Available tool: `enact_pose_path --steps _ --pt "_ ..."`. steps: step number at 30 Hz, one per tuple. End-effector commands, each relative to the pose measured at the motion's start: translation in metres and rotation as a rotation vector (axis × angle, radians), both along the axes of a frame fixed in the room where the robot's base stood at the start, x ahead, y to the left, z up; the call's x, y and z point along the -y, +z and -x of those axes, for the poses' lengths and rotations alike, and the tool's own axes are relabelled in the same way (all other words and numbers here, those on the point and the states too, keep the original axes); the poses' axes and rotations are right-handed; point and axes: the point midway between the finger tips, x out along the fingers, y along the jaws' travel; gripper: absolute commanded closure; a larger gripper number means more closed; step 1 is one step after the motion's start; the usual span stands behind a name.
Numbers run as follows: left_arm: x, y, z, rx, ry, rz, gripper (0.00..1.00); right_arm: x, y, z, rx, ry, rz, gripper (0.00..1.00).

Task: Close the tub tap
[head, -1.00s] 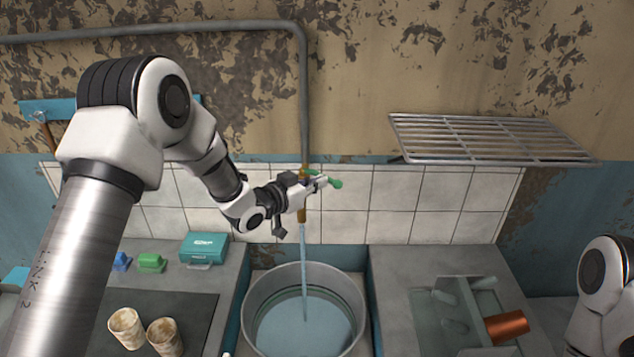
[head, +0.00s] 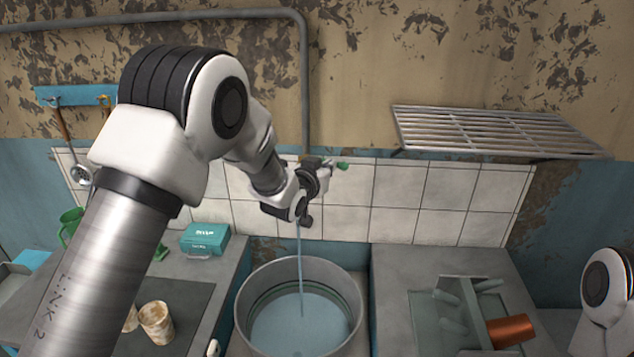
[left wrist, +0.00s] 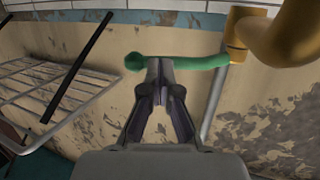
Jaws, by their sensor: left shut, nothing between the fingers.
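The tap's green lever (head: 342,166) juts out to the right of my left gripper, in front of the tiled wall. In the left wrist view the green lever (left wrist: 185,62) runs sideways from a rounded end to the brass tap (left wrist: 240,35). My left gripper (head: 322,168) is at the tap and hides most of it in the head view. In the left wrist view my gripper's fingertips (left wrist: 164,72) are shut, empty, right at the lever; I cannot tell whether they touch it. A stream of water (head: 299,255) falls into the round metal tub (head: 357,300), which holds water.
A wire rack (head: 490,132) is on the wall at right. A grey counter with a teal box (head: 205,239) and rusty cups (head: 156,322) stands left of the tub. At right, a counter holds a grey rack (head: 470,300) and a copper cylinder (head: 510,329).

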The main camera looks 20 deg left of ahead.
Motion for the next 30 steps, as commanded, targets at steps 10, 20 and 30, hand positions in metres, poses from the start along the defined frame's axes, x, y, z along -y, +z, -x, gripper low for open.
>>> enact_pose_path --steps 10,20,30 --pt "0.008 -0.002 -0.021 0.000 -0.005 0.001 1.00 0.000 -0.023 0.000 0.000 0.001 0.000 0.08" --pt "0.010 0.000 -0.031 0.001 -0.006 0.000 1.00 0.000 -0.028 0.000 0.000 0.000 0.000 0.08" --pt "0.010 0.000 -0.031 0.000 -0.006 0.000 1.00 0.000 -0.028 0.000 0.000 0.001 0.000 0.08"
